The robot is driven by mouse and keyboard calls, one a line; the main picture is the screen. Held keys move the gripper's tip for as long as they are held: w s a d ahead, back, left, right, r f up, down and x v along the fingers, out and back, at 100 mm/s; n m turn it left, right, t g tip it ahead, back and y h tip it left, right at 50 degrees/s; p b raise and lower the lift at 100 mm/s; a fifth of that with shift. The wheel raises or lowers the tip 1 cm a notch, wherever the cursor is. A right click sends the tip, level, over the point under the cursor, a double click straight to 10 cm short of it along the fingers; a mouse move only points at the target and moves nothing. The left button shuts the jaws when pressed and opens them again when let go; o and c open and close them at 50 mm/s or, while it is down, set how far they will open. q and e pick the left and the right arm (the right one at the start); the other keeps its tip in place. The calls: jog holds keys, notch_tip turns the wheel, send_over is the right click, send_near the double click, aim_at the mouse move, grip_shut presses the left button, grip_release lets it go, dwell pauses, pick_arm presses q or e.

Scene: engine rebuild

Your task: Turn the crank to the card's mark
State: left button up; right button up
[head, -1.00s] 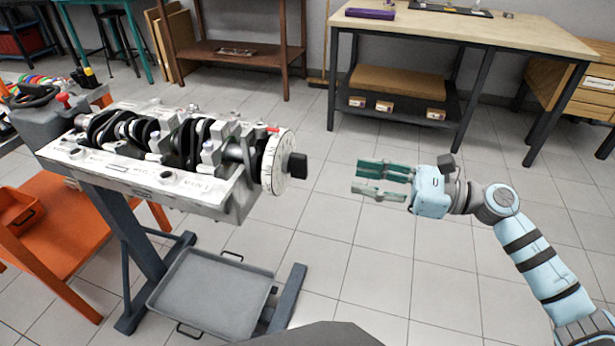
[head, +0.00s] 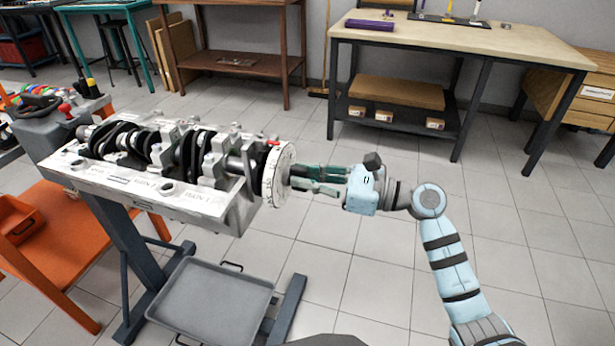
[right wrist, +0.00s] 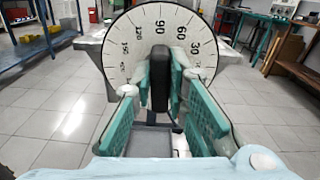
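The engine block (head: 150,190) with the crankshaft lies on a stand at the left of the head view. A white degree wheel (head: 274,182) is on the crankshaft's right end, with a small red piece (head: 274,143) at its top edge. In the right wrist view the wheel (right wrist: 122,50) faces me, with 90 near the top and 60 to its right. A black crank handle (right wrist: 159,80) stands upright at its centre. My right gripper (head: 298,178) has its green fingers on both sides of the handle, open; whether they touch it is unclear. My left gripper is out of view. I see no readable card.
A grey tray (head: 190,308) lies low on the stand's base. An orange cart (head: 60,245) stands at the left. A workbench (head: 450,38) with a purple item (head: 370,25) stands at the back right. The floor around my right arm is clear.

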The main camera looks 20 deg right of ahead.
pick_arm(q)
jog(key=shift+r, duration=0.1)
pick_arm(e)
grip_shut()
jog(key=shift+r+m+p, duration=0.1)
jog(key=shift+m+p, duration=0.4)
jog(key=shift+p, duration=0.05)
jog(key=shift+w+m+p, duration=0.1)
jog(key=shift+m+p, duration=0.8)
jog(key=shift+m, duration=0.1)
jog(key=m+p, duration=0.2)
jog(key=m, duration=0.1)
jog(key=shift+d+p, duration=0.1)
jog(key=shift+p, duration=0.25)
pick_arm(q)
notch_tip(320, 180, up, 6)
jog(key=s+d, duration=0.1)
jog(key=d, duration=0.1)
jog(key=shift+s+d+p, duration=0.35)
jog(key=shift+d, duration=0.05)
pick_arm(e)
jog(key=shift+m, duration=0.5)
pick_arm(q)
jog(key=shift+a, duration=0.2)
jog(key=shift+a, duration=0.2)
pick_arm(e)
jog(key=o, duration=0.8)
grip_release()
